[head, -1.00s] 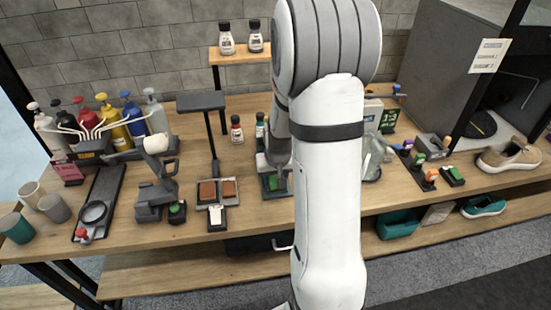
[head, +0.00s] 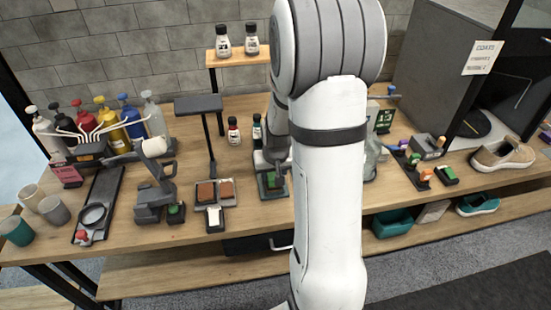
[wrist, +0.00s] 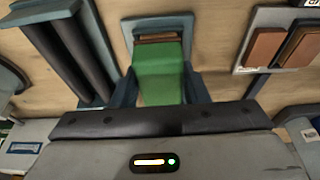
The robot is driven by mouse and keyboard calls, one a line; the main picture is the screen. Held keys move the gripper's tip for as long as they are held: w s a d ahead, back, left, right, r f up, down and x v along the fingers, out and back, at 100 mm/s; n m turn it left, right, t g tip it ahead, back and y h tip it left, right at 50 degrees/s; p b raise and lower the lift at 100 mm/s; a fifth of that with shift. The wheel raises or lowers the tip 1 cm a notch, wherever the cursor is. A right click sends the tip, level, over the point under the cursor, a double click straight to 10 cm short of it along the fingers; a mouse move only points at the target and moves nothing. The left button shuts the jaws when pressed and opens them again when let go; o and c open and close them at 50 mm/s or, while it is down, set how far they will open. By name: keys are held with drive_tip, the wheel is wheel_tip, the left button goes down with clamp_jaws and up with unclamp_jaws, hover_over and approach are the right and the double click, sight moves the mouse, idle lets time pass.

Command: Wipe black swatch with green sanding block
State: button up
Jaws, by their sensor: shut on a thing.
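The green sanding block (wrist: 158,75) sits between the two fingers of my gripper (wrist: 160,92) in the wrist view, and my gripper is shut on it. Past its far end is a blue-grey rimmed holder (wrist: 186,22) with a brown piece inside. I cannot tell whether the block touches the holder. In the head view the green block (head: 270,181) shows small at the dark holder, left of my white arm, which hides much of that area. I cannot make out a black swatch for certain.
A pale tray (head: 235,201) with two brown pads lies to the left. A dark stand (head: 199,104) rises behind it, with small bottles (head: 233,131) nearby.

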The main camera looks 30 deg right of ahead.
sight(274, 173)
drive_tip(key=shift+w+p+v, duration=0.2)
drive_tip(key=shift+p+v, duration=0.3)
drive_tip(key=shift+v, duration=0.35)
drive_tip(key=shift+w+p+v, duration=0.15)
drive_tip(key=shift+p+v, duration=0.3)
drive_tip(key=shift+v, duration=0.45)
drive_tip(key=shift+w+p+v, duration=0.2)
drive_tip(key=shift+p+v, duration=0.3)
drive_tip(key=shift+v, duration=0.35)
drive_tip(key=shift+d+r, duration=0.15)
drive_tip(key=shift+d, duration=0.1)
